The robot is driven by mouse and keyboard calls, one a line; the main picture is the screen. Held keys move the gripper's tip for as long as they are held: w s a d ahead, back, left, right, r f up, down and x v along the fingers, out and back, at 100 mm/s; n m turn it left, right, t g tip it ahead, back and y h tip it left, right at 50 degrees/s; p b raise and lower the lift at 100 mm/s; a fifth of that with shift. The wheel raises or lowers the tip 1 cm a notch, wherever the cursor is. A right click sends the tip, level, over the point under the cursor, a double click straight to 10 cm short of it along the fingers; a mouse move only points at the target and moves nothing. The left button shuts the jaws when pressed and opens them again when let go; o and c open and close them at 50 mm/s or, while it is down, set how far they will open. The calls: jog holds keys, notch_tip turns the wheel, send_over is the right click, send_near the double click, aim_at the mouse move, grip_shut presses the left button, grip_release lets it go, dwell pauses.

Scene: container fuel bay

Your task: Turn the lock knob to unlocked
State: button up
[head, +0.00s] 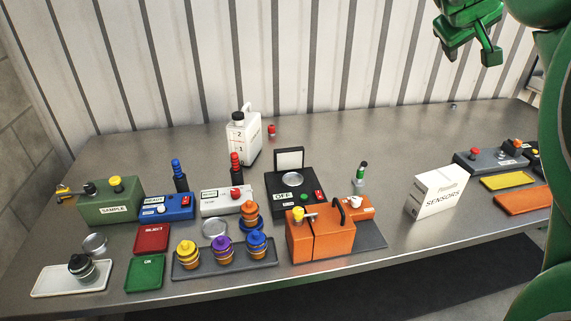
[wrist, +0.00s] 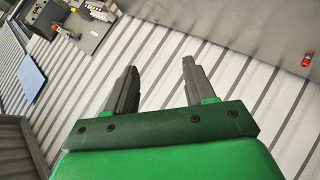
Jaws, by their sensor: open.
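No knob in view carries a legible lock label, so I cannot tell for sure which is the lock knob. An orange box (head: 305,241) with a dark handle stands at the front middle of the table and has a yellow knob (head: 297,214) on top. A green SAMPLE box (head: 108,207) at the left also has a yellow knob (head: 116,182) on top and another yellow part at its left end. My gripper (head: 470,50) is open and empty, high at the upper right, well apart from these boxes. In the wrist view its two fingers (wrist: 160,68) are spread before the ribbed wall.
Jars on a dark tray (head: 205,270), a white jug (head: 243,140), a black OFF device (head: 291,205) and a white SENSORS box (head: 437,193) stand on the grey table. A grey device (head: 490,163) stands at the right. The table's back right is mostly clear.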

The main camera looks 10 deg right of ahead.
notch_tip(320, 180, down, 6)
jog(key=m+g, duration=0.2)
jog(key=m, duration=0.2)
jog(key=m+g+y, duration=0.5)
jog(key=m+y, duration=0.4)
jog(key=m, duration=0.8)
send_over(298, 210)
notch_tip(298, 210, down, 22)
jog(key=shift+f, duration=4)
grip_shut()
